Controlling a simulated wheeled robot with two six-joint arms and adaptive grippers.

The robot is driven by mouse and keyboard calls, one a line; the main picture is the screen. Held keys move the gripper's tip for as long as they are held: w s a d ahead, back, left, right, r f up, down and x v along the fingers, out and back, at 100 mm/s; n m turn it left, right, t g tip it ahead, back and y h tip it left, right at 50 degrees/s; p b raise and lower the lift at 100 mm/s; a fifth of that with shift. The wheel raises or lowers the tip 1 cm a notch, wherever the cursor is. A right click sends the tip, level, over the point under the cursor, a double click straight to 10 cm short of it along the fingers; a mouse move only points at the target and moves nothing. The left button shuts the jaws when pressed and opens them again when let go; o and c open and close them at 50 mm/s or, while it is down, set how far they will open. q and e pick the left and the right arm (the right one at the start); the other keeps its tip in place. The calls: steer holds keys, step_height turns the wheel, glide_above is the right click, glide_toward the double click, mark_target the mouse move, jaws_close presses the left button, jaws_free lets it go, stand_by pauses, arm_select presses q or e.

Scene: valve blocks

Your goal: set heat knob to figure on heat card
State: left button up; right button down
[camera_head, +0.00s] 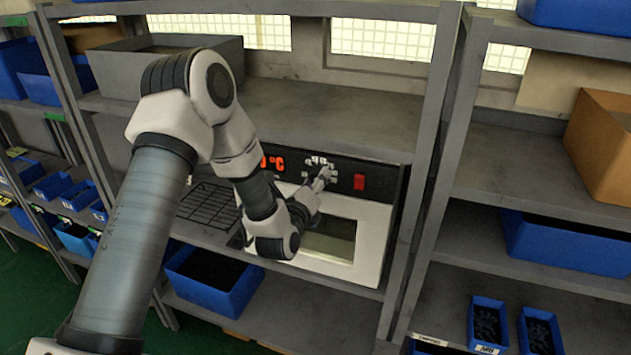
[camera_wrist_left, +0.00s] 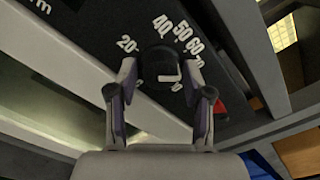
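The heat knob (camera_wrist_left: 160,62) is a dark round knob with a pale pointer mark, on the black panel of a white oven (camera_head: 372,235). Figures 20, 40, 50, 60 and 70 show around it in the left wrist view, partly turned. My left gripper (camera_head: 322,181) is at the panel in the head view and covers most of the knob there. In the left wrist view its two fingers (camera_wrist_left: 166,88) are spread, one either side of the knob's near edge, with gaps visible. I cannot make out a heat card. My right gripper is not in view.
A red switch (camera_head: 360,182) is right of the knob, and a red °C display (camera_head: 273,163) is left of it, partly behind my arm. A wire rack (camera_head: 206,203) lies left of the oven. Shelf boards bound the space above and below. A blue bin (camera_head: 214,280) sits underneath.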

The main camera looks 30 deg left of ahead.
arm_select(q)
steer(key=shift+s, duration=0.1)
steer(key=v, duration=1.1)
steer(key=shift+s+d, duration=0.2)
steer(key=shift+s, duration=0.15)
steer(key=shift+f, duration=0.1)
steer(key=s+d+f+n+g+h+b, duration=0.1)
steer(key=s+d+f+g+b, duration=0.25)
steer(key=f, duration=0.75)
steer(key=s+d+f+g+h+b, duration=0.2)
steer(key=d+f+b, duration=0.15)
steer(key=f, duration=0.75)
steer(key=s+d+f+n+g+h+b, duration=0.1)
steer(key=s+d+f+g+b, duration=0.2)
steer(key=f, duration=0.9)
steer(key=s+f+n+g+b, duration=0.1)
steer(key=s+f+n+g, duration=0.3)
steer(key=s+n, duration=0.4)
steer(key=s+d+f+n+g+b, duration=0.1)
steer(key=s+f+n+g, duration=0.4)
steer(key=s+n, duration=0.4)
steer(key=f+n, duration=0.1)
steer(key=n, duration=0.5)
steer(key=shift+s, duration=0.25)
